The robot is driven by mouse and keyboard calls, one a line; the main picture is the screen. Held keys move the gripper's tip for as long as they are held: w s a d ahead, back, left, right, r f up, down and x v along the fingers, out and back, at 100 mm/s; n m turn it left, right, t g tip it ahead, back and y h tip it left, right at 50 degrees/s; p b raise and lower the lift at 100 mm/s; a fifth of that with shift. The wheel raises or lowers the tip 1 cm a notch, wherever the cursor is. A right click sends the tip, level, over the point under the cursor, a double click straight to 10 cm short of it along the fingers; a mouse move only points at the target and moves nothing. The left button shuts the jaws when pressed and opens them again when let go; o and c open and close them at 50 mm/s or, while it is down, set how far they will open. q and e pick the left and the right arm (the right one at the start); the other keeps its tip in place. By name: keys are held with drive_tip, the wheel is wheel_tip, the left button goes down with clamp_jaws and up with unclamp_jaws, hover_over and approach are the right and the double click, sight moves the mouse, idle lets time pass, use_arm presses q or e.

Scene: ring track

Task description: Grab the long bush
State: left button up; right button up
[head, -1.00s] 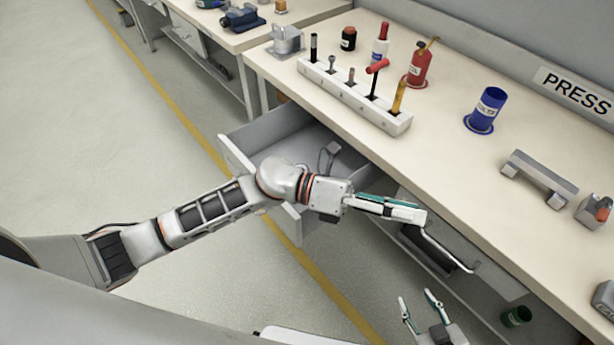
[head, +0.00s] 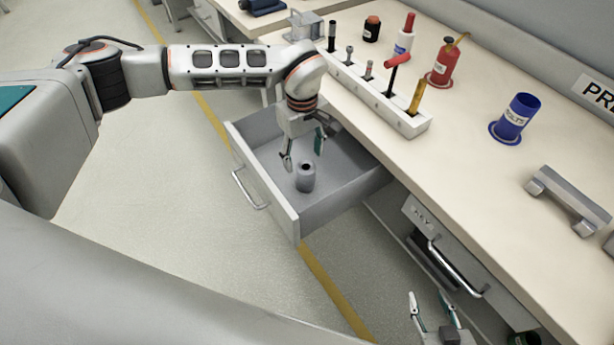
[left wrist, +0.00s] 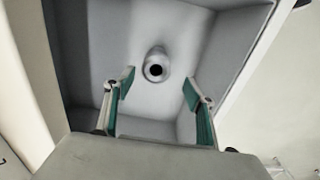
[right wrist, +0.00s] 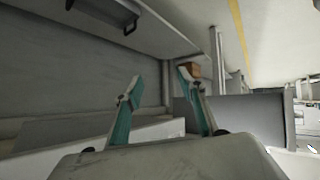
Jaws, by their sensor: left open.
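The long bush (head: 306,177) is a grey metal cylinder with a dark hole in its top. It stands upright on the floor of the open drawer (head: 345,190). In the left wrist view the bush (left wrist: 156,66) shows from above, beyond the fingertips and roughly midway between them. My left gripper (head: 303,152) is open and empty, pointing down into the drawer above the bush, apart from it. My right gripper (head: 433,305) is at the lower right of the head view, with its fingers apart and nothing between them; it also shows in the right wrist view (right wrist: 160,85).
A shut drawer (head: 425,225) lies to the right.

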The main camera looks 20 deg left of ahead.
sight(306, 172)
use_arm(q)
wheel_tip(306, 172, down, 2)
drive_tip(key=shift+a+f, duration=0.1)
drive_tip(key=f, duration=0.2)
drive_tip(key=f+b, duration=0.1)
drive_tip(key=f, duration=0.2)
drive_tip(key=shift+w+d+f, duration=0.25)
drive_tip(key=shift+d+f, duration=0.1)
drive_tip(key=shift+f, duration=0.05)
drive_tip(key=shift+r, duration=0.1)
drive_tip(key=c, duration=1.3)
